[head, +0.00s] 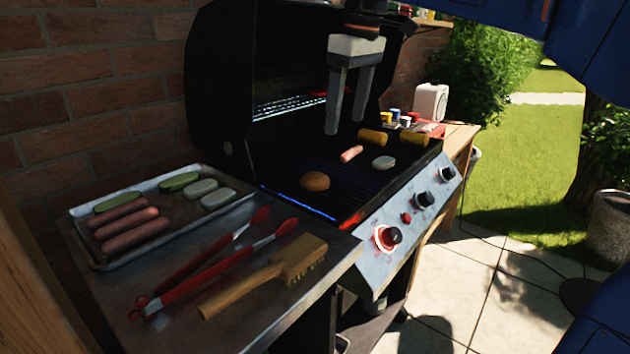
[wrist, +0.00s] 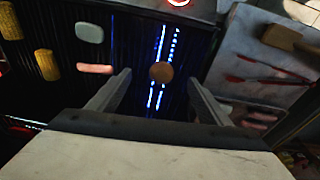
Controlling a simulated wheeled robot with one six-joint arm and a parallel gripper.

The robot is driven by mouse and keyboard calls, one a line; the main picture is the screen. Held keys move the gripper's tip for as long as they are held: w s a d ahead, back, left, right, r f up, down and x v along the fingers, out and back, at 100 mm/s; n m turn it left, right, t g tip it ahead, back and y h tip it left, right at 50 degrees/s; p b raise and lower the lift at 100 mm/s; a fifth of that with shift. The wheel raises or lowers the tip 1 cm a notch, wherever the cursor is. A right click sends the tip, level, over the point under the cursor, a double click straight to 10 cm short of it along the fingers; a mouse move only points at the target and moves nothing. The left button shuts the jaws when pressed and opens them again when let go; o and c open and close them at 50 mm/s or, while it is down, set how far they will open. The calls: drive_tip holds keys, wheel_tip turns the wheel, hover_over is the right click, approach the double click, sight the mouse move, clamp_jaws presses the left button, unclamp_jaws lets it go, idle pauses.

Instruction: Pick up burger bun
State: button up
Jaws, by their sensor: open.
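The burger bun (head: 315,181) is a round brown bun lying on the grill grate (head: 350,190), toward its left front. In the wrist view the bun (wrist: 161,72) shows beyond and between my two fingers, with blue burner light under the grate around it. My gripper (head: 345,130) is open and empty, with its fingers pointing down above the grill. It is apart from the bun, higher and to its right in the head view. The wrist view shows both fingers spread wide (wrist: 160,90).
A sausage (head: 351,154), a pale slice (head: 384,162) and corn pieces (head: 372,137) lie on the grate. The raised lid (head: 220,90) stands behind. Red tongs (head: 215,265), a wooden brush (head: 265,275) and a food tray (head: 110,255) occupy the left shelf. Knobs (head: 388,237) line the front.

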sight(315, 175)
drive_tip(key=w+a+r+n, duration=0.2)
drive_tip(key=w+a, duration=0.1)
drive_tip(key=a, duration=0.1)
drive_tip(key=shift+g, duration=0.3)
drive_tip(key=f, duration=0.5)
drive_tip(key=a+f, duration=0.1)
drive_tip(key=f, duration=0.5)
drive_tip(key=w+f, duration=0.1)
drive_tip(key=f, duration=0.4)
drive_tip(key=shift+w+a+f, duration=0.1)
drive_tip(key=shift+a+f, duration=0.25)
drive_tip(key=shift+a, duration=0.05)
drive_tip(key=c, duration=1.2)
